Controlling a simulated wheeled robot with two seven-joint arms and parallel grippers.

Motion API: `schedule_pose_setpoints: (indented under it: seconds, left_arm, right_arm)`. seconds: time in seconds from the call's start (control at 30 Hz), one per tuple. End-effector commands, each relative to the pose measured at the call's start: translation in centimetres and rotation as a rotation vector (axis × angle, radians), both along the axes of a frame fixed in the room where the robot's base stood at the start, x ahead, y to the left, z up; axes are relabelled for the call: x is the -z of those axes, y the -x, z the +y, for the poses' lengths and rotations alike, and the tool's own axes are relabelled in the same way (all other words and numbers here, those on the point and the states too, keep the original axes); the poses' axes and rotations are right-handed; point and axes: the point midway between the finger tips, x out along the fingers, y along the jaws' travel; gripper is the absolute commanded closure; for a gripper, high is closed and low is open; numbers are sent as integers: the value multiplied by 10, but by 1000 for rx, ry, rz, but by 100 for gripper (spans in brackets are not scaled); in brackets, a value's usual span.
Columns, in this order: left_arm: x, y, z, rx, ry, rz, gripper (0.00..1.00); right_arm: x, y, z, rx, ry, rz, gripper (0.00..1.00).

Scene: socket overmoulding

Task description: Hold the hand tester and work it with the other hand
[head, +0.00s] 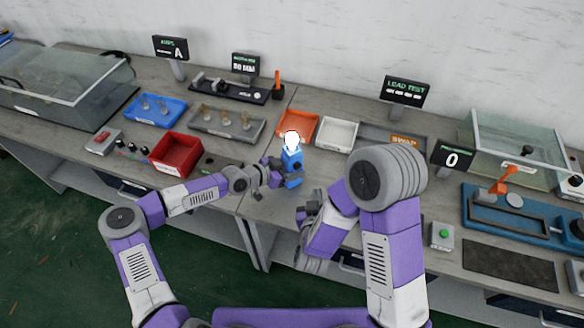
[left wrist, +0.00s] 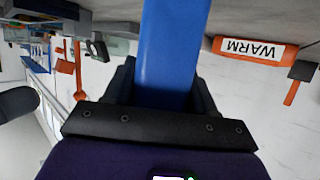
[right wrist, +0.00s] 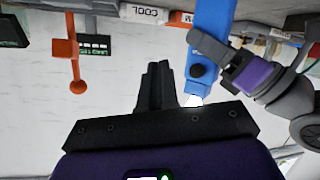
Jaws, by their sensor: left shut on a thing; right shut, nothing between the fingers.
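The hand tester (head: 293,162) is a blue handheld body with a bright white top, held upright above the front of the bench in the head view. My left gripper (head: 276,177) is shut on it from the left. In the left wrist view the blue body (left wrist: 172,50) runs between the fingers. In the right wrist view the hand tester (right wrist: 211,35) shows a round black button on its side. My right gripper (head: 306,213) is shut and empty, just in front of and right of the tester. Its closed fingertips (right wrist: 157,72) are apart from the tester.
Behind the tester are an orange tray (head: 297,114) and a white tray (head: 354,135). A red bin (head: 175,168) and a blue tray (head: 134,114) stand to the left. On the right are a green-button box (head: 442,243) and a blue fixture (head: 480,190) with an orange lever.

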Motion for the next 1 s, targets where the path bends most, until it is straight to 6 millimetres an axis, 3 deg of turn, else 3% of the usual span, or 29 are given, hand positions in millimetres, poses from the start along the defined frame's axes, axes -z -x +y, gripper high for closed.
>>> schedule_pose_setpoints:
  seconds: [0.13,0.33,0.8,1.0]
  left_arm:
    - [-1,0,0,0,1,-1,86]
    - [-1,0,0,0,2,-1,86]
    - [-1,0,0,0,1,-2,86]
    - [-1,0,0,0,2,-1,86]
  right_arm:
    - [-6,6,-2,10,133,11,100]
    - [-7,1,0,18,178,17,100]
    - [-7,-53,33,18,173,16,100]
    - [-7,-65,41,16,174,17,100]
